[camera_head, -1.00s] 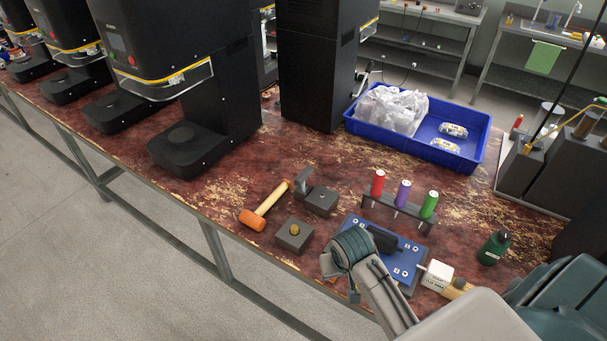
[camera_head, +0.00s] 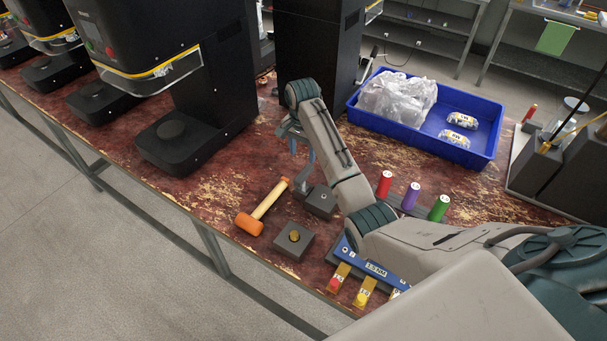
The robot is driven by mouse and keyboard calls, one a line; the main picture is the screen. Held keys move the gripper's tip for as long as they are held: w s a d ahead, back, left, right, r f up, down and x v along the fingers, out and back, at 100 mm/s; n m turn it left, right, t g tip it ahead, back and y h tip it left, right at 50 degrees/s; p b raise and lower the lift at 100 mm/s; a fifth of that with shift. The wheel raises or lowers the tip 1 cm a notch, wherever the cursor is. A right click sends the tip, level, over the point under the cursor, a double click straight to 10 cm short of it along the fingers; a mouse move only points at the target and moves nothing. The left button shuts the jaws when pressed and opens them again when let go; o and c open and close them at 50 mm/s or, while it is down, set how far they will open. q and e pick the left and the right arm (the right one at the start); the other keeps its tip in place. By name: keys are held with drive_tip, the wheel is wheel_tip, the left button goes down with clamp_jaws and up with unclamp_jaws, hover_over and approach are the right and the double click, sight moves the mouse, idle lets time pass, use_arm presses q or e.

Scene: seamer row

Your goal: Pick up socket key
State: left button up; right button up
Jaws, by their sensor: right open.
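A small grey upright piece (camera_head: 303,187), which looks like the socket key, stands at a dark block (camera_head: 321,203) on the worn red-brown bench; its exact shape is partly unclear. My right gripper (camera_head: 302,153) hangs above and slightly behind it, pointing down, with its fingers apart and nothing visible between them. The gripper appears apart from the grey piece. My right arm crosses the bench from the right and hides part of the blue fixture plate (camera_head: 376,268). My left gripper is not in view.
An orange-headed hammer (camera_head: 250,223) and a block with a brass knob (camera_head: 294,240) lie nearby. Red (camera_head: 384,184), purple (camera_head: 411,196) and green (camera_head: 439,208) handles stand right of the arm.

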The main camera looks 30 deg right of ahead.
sight(304, 172)
wheel_tip(304, 172, down, 4)
drive_tip(key=shift+s+r+p, duration=0.15)
drive_tip(key=shift+p, duration=0.2)
drive_tip(key=f, duration=0.1)
drive_tip(key=f+p, duration=0.1)
drive_tip(key=f, duration=0.1)
drive_tip(key=f+p, duration=0.1)
drive_tip(key=shift+s+f, duration=0.25)
drive_tip(key=shift+f, duration=0.65)
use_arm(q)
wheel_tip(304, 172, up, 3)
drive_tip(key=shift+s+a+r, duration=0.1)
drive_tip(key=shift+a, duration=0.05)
use_arm(e)
clamp_jaws()
